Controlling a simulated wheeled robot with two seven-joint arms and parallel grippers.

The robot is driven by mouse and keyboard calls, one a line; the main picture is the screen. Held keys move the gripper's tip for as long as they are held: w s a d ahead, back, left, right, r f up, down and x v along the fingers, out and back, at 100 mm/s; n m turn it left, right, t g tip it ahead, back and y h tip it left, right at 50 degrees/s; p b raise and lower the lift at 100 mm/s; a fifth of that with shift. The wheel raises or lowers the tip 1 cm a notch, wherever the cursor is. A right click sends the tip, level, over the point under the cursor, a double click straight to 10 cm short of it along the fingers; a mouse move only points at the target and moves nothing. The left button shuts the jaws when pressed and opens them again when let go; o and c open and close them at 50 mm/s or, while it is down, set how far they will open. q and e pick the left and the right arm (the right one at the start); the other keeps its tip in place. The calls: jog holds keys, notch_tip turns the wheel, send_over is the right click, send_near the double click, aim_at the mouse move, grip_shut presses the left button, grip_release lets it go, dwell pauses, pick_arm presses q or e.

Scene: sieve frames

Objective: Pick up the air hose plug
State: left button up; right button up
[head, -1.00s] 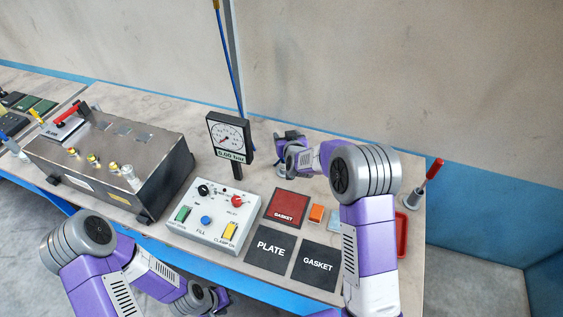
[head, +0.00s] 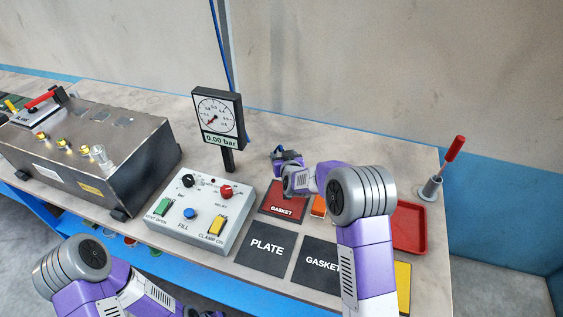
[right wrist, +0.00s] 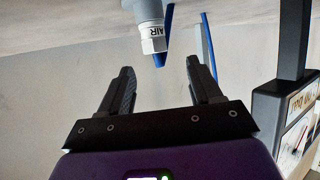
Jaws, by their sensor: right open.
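The air hose plug (right wrist: 152,30) shows in the right wrist view as a pale grey cylinder with a white band marked AIR and a metal end. My right gripper (right wrist: 160,68) is open and empty, with a dark finger on each side and a visible gap to the plug. In the head view my right gripper (head: 281,155) is over the back of the bench, behind the red gasket pad; I cannot make out the plug there. My left arm is low at left, its gripper almost wholly cut off by the bottom edge.
The pressure gauge (head: 217,116) stands left of my right gripper; its post and panel also show in the right wrist view (right wrist: 292,105). A control box (head: 196,215), dark pads, a red tray (head: 411,222) and a red-handled tool (head: 452,150) occupy the bench. A blue hose (right wrist: 206,42) hangs near the plug.

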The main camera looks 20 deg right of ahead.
jog(key=shift+x, duration=1.1)
jog(key=w+f, duration=0.2)
jog(key=w, duration=0.1)
jog(key=shift+w+d+f+b, duration=0.15)
jog(key=shift+d+f+b, duration=0.1)
jog(key=shift+d+b, duration=0.15)
jog(key=shift+w+f, duration=0.1)
jog(key=shift+w, duration=0.3)
jog(key=shift+c, duration=0.2)
grip_shut()
